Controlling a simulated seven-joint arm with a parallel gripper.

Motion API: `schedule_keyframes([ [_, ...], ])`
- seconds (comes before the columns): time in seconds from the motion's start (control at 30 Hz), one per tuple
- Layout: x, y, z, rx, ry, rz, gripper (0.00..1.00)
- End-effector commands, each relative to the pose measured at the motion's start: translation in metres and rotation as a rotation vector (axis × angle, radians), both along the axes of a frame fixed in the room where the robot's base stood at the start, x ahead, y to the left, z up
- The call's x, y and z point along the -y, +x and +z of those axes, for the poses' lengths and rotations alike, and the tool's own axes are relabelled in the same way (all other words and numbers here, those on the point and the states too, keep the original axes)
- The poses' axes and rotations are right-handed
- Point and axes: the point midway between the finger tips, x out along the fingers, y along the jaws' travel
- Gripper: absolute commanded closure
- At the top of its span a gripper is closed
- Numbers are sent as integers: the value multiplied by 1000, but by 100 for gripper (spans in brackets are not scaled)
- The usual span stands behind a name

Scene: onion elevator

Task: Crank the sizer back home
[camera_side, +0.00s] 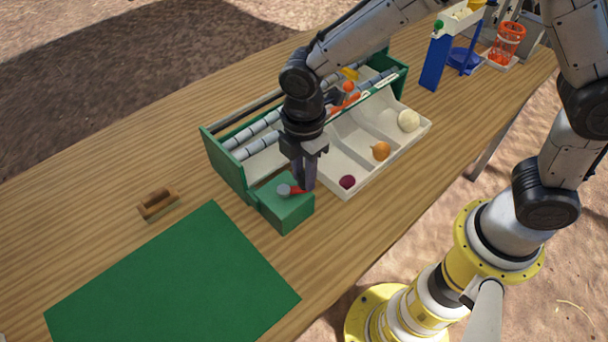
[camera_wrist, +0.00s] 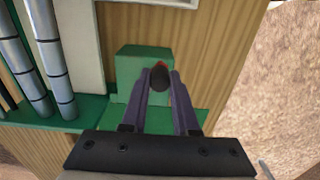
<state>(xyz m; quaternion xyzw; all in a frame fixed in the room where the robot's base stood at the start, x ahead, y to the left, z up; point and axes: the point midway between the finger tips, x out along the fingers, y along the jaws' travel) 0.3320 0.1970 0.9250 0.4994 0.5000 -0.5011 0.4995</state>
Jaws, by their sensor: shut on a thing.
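The sizer (camera_side: 228,160) is a green-framed machine with grey rollers on the wooden table. A green crank box (camera_side: 286,212) stands at its near left end, with a grey hub (camera_side: 284,190) and a red crank arm (camera_side: 297,191) on top. My gripper (camera_side: 305,186) points down at the crank and is shut on its handle. In the wrist view the dark round handle knob (camera_wrist: 160,77) sits between my two fingertips (camera_wrist: 160,84), over the green box. The fingers hide much of the crank arm.
A white sorting tray (camera_side: 408,144) beside the rollers holds a red onion (camera_side: 347,182), a yellow onion (camera_side: 380,151) and a white onion (camera_side: 408,120). Blue and orange items stand far right.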

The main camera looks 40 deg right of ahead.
Motion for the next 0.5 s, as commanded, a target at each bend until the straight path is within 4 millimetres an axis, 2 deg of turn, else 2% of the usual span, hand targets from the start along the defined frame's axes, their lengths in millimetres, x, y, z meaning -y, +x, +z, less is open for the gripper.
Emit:
schedule_keyframes([
  [0.1, 1, 6, 2, 9, 5, 0, 100],
  [0.5, 1, 8, 2, 9, 6, 0, 100],
])
